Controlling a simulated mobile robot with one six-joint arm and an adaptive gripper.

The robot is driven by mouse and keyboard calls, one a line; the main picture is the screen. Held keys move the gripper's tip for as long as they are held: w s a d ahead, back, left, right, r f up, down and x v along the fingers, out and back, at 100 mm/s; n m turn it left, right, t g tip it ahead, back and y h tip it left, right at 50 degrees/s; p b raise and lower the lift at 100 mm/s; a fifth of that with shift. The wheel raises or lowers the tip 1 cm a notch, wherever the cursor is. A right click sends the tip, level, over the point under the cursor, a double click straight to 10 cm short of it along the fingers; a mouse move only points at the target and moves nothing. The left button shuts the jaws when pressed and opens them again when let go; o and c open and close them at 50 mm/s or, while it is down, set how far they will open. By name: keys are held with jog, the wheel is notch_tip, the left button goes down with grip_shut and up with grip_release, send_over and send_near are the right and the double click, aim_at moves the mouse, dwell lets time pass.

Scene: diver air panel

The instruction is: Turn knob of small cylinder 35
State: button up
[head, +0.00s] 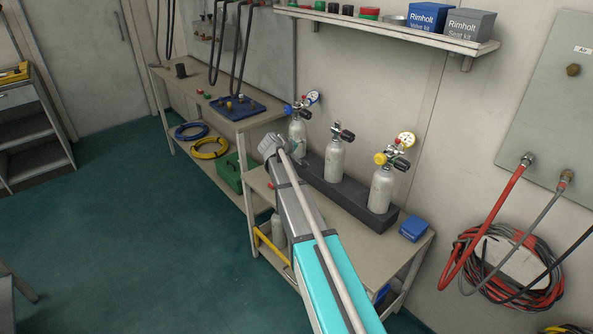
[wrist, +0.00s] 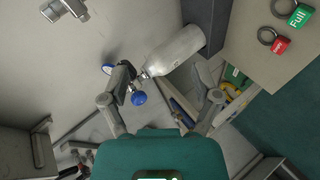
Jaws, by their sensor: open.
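Three small pale cylinders stand upright in a dark rack (head: 330,188) on the bench in the head view. The left cylinder (head: 298,142) carries a blue fitting and a gauge. The middle cylinder (head: 334,162) has a bare valve with a dark knob (head: 346,135). The right cylinder (head: 381,188) carries a yellow fitting and a gauge. I cannot read which is 35. In the wrist view, my gripper (wrist: 170,83) is open and empty. A cylinder (wrist: 174,50) with blue fittings (wrist: 138,98) shows beyond the fingers, its valve partly hidden by the left finger.
A blue box (head: 414,229) lies at the bench's right end. A shelf (head: 400,32) with boxes hangs above the cylinders. Hoses (head: 510,265) hang on the right wall. Green and red tags (wrist: 299,15) lie on a surface in the wrist view.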

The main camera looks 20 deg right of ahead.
jog(key=s+a+f+m+g+y, duration=0.1)
jog(key=s+a+f+g, duration=0.1)
jog(key=s, duration=0.6)
jog(key=shift+s+a+f+m+y+p, duration=0.3)
jog(key=shift+s+a+f+m+y, duration=0.15)
jog(key=shift+a, duration=0.4)
